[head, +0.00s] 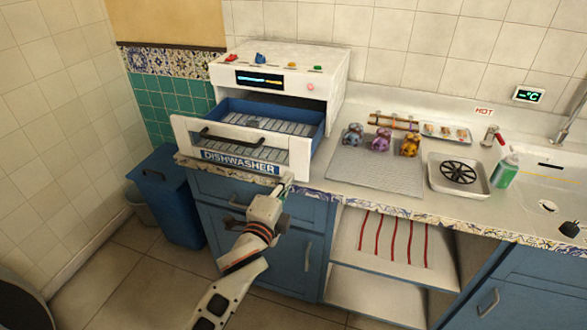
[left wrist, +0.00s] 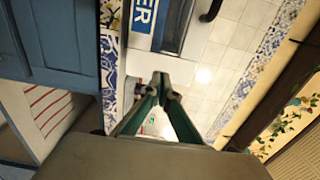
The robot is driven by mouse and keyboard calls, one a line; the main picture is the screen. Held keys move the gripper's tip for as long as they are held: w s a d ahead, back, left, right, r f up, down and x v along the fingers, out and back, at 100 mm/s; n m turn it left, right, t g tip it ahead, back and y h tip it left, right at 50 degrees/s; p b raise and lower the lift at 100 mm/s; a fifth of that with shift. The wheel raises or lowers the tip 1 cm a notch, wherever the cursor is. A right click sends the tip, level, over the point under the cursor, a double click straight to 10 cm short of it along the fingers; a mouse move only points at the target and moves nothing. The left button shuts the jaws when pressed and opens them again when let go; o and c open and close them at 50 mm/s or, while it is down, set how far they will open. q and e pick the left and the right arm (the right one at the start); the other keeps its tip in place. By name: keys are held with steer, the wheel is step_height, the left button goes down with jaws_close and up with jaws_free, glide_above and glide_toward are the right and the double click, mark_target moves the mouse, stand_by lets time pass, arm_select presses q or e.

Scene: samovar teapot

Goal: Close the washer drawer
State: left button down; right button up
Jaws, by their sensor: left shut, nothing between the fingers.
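The white dishwasher (head: 337,80) stands at the back left of the counter. Its drawer (head: 298,160) is pulled out toward me, with a blue rack (head: 265,118) inside, a black handle (head: 232,141) on the front and a blue "DISHWASHER" label (head: 240,161). My left gripper (head: 287,181) is at the lower right corner of the drawer front, shut and empty; I cannot tell whether it touches. In the left wrist view its fingertips (left wrist: 161,86) are together, with the label (left wrist: 143,16) beyond them. My right gripper is not in view.
A grey mat (head: 375,178) with several small figures lies right of the drawer. A tray (head: 443,181) with a black round rack, a green bottle (head: 505,170) and the sink are farther right. A blue bin (head: 172,200) stands on the floor left of the cabinets.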

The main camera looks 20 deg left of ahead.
mark_target(297, 162)
arm_select(q)
steer(key=shift+w+d, duration=0.1)
steer(key=shift+w, duration=2.6)
steer(key=shift+w, duration=0.1)
